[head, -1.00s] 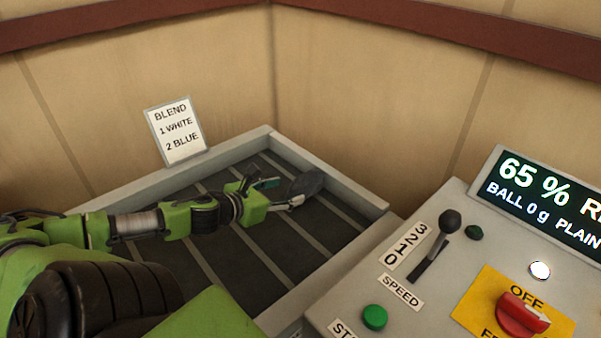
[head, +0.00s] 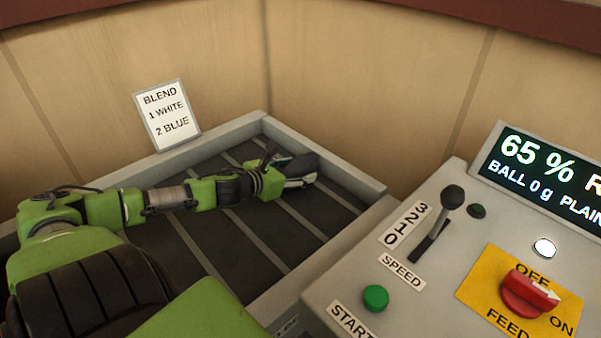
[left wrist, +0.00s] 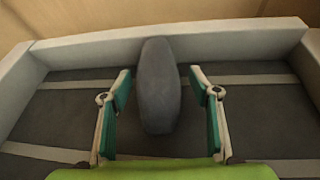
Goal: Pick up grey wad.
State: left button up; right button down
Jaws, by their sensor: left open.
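The grey wad (left wrist: 158,88) is a dark grey, elongated, rounded lump on the belt tray, close to its far wall. In the left wrist view it stands between the two fingers of my left gripper (left wrist: 160,92), with a gap on each side. In the head view the wad (head: 303,160) shows at the tray's far right corner, partly hidden by my left gripper (head: 297,176). The gripper is open around the wad and does not visibly touch it. My right gripper is not in view.
The dark slatted tray (head: 235,240) has a raised pale rim (head: 335,170). A blend sign (head: 167,115) stands on its back edge. To the right is a control panel with a speed lever (head: 440,225), a green button (head: 376,297) and a red feed knob (head: 528,294).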

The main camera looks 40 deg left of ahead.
pick_arm(q)
jog(key=shift+x, duration=1.1)
jog(key=c, duration=1.3)
jog(key=shift+r, duration=0.1)
